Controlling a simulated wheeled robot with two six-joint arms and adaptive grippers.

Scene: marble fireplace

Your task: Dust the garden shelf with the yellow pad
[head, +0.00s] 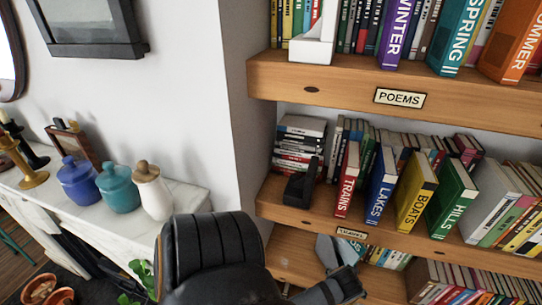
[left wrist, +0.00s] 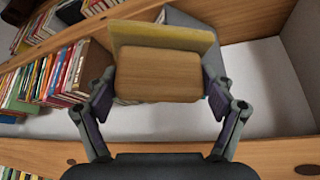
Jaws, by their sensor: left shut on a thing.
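My left gripper (left wrist: 158,85) is shut on the wooden block (left wrist: 158,75) that backs the yellow pad (left wrist: 165,38). The pad's yellow face edge shows past the block in the left wrist view. White surface and wooden boards (left wrist: 280,155) of the shelving surround it; I cannot tell whether the pad touches a board. In the head view, the pad is not visible. A lower wooden shelf (head: 290,260) shows at the bottom, partly hidden by a black chair. No garden label is readable. My right gripper is not in view.
Books (left wrist: 55,75) stand left of the pad in the wrist view. In the head view, the poems shelf (head: 450,112) and a shelf with trains, lakes, boats and hills books (head: 408,190) lie above. The black chair (head: 210,250) stands in front. Three jars (head: 120,188) stand at left.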

